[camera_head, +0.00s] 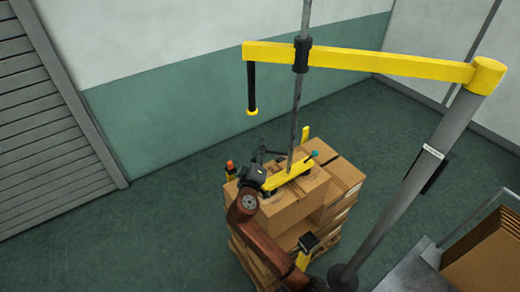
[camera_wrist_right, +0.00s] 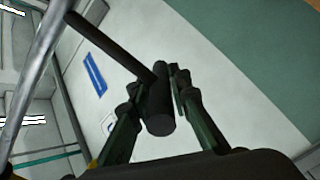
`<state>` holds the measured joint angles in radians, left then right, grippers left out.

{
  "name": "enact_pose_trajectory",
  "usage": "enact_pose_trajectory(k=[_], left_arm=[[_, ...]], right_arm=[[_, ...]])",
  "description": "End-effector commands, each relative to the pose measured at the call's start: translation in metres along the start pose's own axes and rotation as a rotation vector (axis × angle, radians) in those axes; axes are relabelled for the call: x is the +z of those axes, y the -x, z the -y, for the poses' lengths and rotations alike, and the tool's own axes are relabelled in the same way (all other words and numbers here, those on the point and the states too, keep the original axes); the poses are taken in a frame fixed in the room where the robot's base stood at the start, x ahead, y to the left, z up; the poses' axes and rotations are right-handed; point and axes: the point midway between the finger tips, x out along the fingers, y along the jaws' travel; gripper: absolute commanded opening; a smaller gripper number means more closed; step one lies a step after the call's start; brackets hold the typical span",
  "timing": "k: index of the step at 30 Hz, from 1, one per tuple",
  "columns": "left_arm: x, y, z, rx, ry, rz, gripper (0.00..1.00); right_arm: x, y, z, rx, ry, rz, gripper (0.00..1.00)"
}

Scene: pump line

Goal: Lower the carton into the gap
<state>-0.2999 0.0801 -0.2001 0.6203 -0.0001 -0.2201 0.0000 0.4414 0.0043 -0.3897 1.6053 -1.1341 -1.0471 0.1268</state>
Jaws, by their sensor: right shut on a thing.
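My right gripper (camera_head: 257,174) is shut on the dark handle of the lifter; the round bar (camera_wrist_right: 160,105) lies between its fingers in the right wrist view. The lifter's yellow head (camera_head: 291,176) hangs on a grey tube (camera_head: 297,105) and sits over a brown carton (camera_head: 292,212). The carton looks level, at the near side of a carton stack (camera_head: 345,172). I cannot tell whether it is clear of the cartons below. The gap is hidden by the carton, lifter and arm. My left gripper is not in view.
A yellow jib (camera_head: 400,66) crosses above, carried by a grey post (camera_head: 405,190) right of the stack. The stack stands on a wooden pallet (camera_head: 262,272). A black-topped yellow part (camera_head: 308,242) is in front. More cartons (camera_head: 485,255) are at lower right. Floor at left is clear.

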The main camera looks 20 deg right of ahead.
Motion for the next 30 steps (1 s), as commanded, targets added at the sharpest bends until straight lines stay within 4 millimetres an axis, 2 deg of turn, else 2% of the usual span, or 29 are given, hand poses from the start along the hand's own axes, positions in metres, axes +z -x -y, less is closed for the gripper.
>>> enact_pose_trajectory(k=[5,14,24,25,30], left_arm=[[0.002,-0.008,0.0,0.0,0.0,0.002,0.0],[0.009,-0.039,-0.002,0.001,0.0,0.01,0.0],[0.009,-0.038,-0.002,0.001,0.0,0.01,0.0],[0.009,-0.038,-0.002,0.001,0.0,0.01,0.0],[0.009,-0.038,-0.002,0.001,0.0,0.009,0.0]], right_arm=[[0.006,0.0,0.01,-0.003,-0.002,0.002,0.0],[0.029,0.0,0.044,-0.005,-0.001,0.004,0.0],[0.026,0.0,0.04,0.002,-0.003,-0.002,0.0],[0.026,0.0,0.04,0.002,-0.003,-0.002,0.19],[0.026,0.0,0.04,0.002,-0.002,-0.001,0.31]])
